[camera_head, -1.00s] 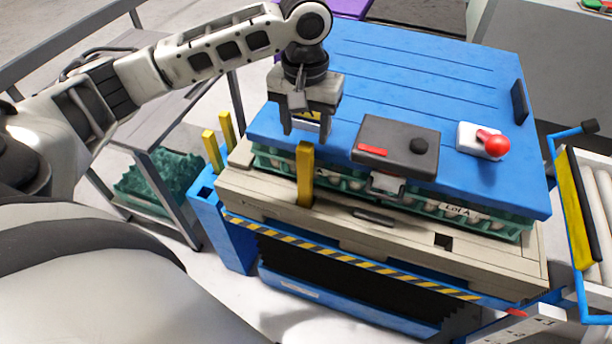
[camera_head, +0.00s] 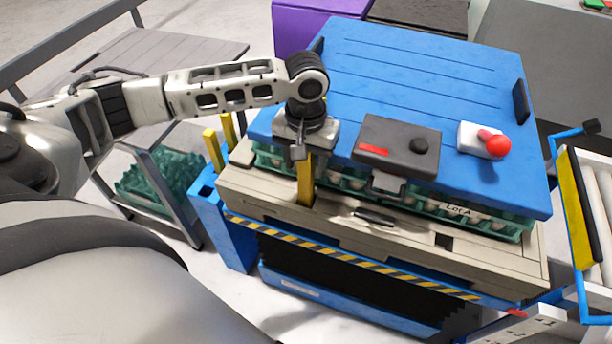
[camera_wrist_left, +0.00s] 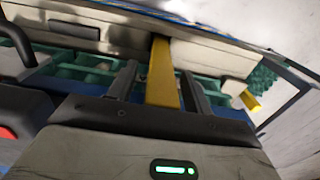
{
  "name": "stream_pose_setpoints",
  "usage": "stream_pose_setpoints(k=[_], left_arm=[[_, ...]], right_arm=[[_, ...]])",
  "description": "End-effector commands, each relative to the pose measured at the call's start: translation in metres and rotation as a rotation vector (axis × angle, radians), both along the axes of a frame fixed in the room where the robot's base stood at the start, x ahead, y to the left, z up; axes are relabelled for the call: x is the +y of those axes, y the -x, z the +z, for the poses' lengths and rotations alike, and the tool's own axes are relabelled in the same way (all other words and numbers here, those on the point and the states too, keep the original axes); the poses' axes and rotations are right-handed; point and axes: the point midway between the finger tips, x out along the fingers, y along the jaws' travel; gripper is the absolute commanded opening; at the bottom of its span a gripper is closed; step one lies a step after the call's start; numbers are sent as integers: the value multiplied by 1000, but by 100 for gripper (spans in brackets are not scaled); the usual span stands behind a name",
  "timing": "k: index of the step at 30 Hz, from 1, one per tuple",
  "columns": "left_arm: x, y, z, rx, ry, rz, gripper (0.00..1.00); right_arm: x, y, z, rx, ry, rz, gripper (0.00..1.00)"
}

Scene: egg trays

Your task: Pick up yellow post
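The yellow post (camera_head: 305,184) stands upright in the front left part of the beige frame, in front of the blue lid. My left gripper (camera_head: 305,152) is down over its top, and its body hides the upper end of the post. In the left wrist view the yellow post (camera_wrist_left: 162,75) runs between the two fingers of my left gripper (camera_wrist_left: 158,71). The fingers are apart, with a gap visible on the left side of the post and a narrower one on the right. My right gripper is not in view.
A dark box (camera_head: 397,142) with a knob sits right of the gripper, on the blue lid (camera_head: 420,85). A red-knobbed switch (camera_head: 495,146) is further right. Green egg trays (camera_head: 480,222) lie under the lid.

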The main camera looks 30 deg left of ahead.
Motion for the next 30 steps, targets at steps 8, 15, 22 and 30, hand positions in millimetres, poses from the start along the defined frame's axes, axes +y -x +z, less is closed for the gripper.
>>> stream_pose_setpoints(k=[8,15,22,30], left_arm=[[0,0,1,-1,1,0,0],[0,-1,5,-2,1,0,0],[0,-2,45,-7,1,2,0],[-6,0,92,-5,3,-15,0]], right_arm=[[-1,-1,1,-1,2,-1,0],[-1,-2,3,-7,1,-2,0],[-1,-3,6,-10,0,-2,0],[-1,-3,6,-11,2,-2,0]])
